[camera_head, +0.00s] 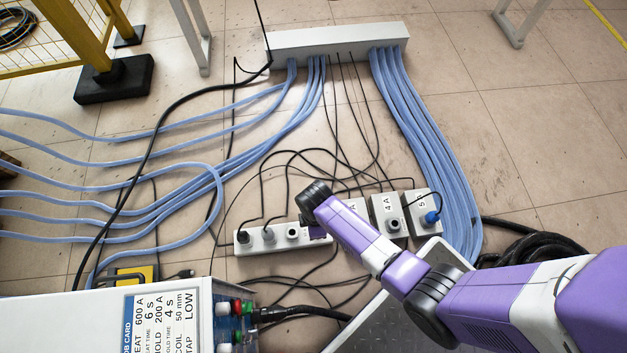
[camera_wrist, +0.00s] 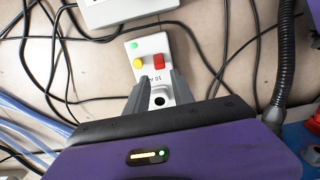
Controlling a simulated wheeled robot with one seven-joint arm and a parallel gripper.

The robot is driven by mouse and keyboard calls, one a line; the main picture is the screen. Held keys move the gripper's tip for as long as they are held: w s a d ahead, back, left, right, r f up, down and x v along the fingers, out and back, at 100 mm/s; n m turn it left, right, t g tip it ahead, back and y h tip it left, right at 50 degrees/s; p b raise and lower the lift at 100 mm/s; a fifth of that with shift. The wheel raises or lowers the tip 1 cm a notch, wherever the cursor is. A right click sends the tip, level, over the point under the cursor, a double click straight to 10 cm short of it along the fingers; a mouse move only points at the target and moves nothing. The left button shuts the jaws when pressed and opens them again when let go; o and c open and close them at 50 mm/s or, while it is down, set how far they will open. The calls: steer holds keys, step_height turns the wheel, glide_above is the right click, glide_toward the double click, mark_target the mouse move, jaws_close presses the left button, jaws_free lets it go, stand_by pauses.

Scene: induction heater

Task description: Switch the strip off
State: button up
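A white power strip (camera_head: 270,240) lies on the floor in the head view, with dark and grey plugs along it; my wrist hides its right part. In the wrist view a white strip end (camera_wrist: 149,48) carries a green lamp (camera_wrist: 134,45), a round yellow button (camera_wrist: 138,64), a red rocker switch (camera_wrist: 159,61), a "10 A" label and a dark round hole. My gripper (camera_wrist: 160,80) has its two grey fingers apart, one on each side of the strip end in the picture, below the red switch. I cannot tell whether they touch it. In the head view my fingers are hidden.
White boxes, including ones marked 4 A (camera_head: 388,214) and 5 (camera_head: 422,212), stand right of the strip. Black cables and blue hoses (camera_head: 425,140) cross the floor. A grey metal tray (camera_head: 400,310) and a white cabinet (camera_head: 60,325) are in front. Bare floor lies at far right.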

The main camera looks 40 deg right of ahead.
step_height(320, 180, down, 7)
steer(key=b, duration=0.4)
steer(key=shift+r, duration=0.1)
jaws_close()
